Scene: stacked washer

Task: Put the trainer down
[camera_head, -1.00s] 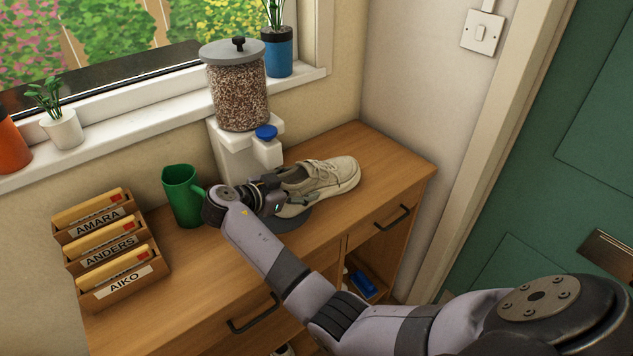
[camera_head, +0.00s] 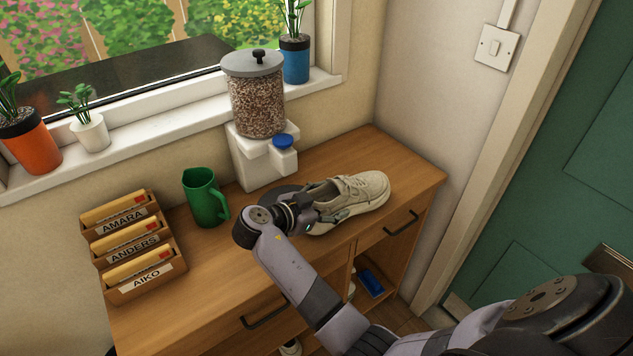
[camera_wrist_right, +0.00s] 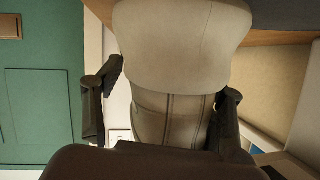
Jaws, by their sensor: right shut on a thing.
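The trainer (camera_head: 362,192) is beige with laces or straps. It is over the right part of the wooden cabinet top, toe to the right. My right gripper (camera_head: 325,216) is shut on its heel end. In the right wrist view the trainer (camera_wrist_right: 180,55) fills the middle, between the two dark fingers (camera_wrist_right: 165,105). Whether its sole touches the wood or hovers just above it I cannot tell. My left gripper is not in view.
A green jug (camera_head: 203,200) and a labelled letter rack (camera_head: 140,260) stand to the left. The cabinet top (camera_head: 405,172) is clear at the back right. A green door (camera_head: 590,150) is farther right.

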